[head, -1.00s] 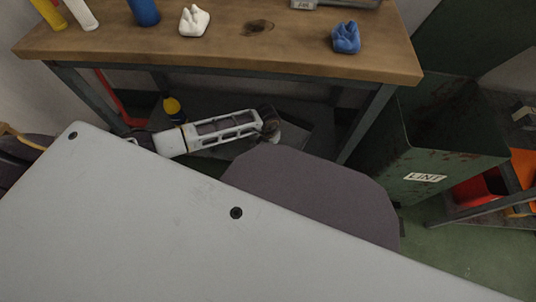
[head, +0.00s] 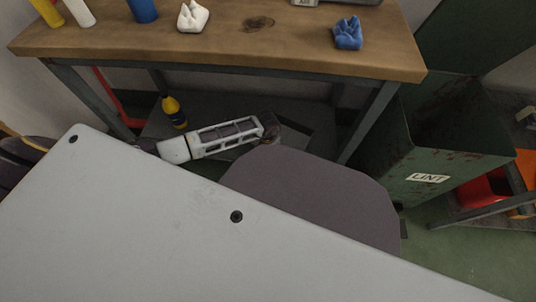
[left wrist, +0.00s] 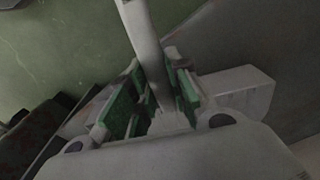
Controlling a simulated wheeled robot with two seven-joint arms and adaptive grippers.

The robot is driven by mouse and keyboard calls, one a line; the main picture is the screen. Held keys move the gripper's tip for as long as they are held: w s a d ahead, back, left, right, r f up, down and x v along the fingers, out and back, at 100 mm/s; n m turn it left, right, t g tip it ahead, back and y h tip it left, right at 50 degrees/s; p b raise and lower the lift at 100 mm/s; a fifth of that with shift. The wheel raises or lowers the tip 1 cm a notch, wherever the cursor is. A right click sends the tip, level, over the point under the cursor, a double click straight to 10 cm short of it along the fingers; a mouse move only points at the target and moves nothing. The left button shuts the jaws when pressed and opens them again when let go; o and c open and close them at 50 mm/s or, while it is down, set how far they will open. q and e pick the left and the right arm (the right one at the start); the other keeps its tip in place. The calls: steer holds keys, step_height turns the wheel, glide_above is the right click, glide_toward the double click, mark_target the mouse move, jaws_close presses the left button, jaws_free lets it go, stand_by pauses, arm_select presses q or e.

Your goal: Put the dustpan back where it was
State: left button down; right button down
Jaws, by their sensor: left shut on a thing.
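My left gripper (left wrist: 160,100) shows in the left wrist view with its green-padded fingers on both sides of a pale rod (left wrist: 146,45). The rod runs up out of the top of that view and looks like the dustpan's handle. The dustpan's pan cannot be made out in any view. In the head view my left arm reaches in low, in front of the workbench's lower shelf. Its hand end is dark and partly hidden, so the fingers do not show there. My right gripper is in neither view.
The wooden workbench (head: 210,47) carries bottles, a white crumpled piece (head: 193,16) and a blue one (head: 348,33). A yellow-and-black bottle (head: 175,112) stands beneath it, near my arm. A green LINT bin (head: 440,155) stands at the right, beside a rack with red and orange containers.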

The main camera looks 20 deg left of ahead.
arm_select(q)
steer(key=c, duration=1.3)
jaws_free()
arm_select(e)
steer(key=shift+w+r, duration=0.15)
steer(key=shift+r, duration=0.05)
arm_select(q)
steer(key=shift+r, duration=0.1)
steer(key=shift+r+p, duration=0.35)
steer(key=shift+r, duration=0.3)
step_height(320, 180, up, 11)
steer(key=p, duration=0.4)
steer(key=shift+f, duration=0.2)
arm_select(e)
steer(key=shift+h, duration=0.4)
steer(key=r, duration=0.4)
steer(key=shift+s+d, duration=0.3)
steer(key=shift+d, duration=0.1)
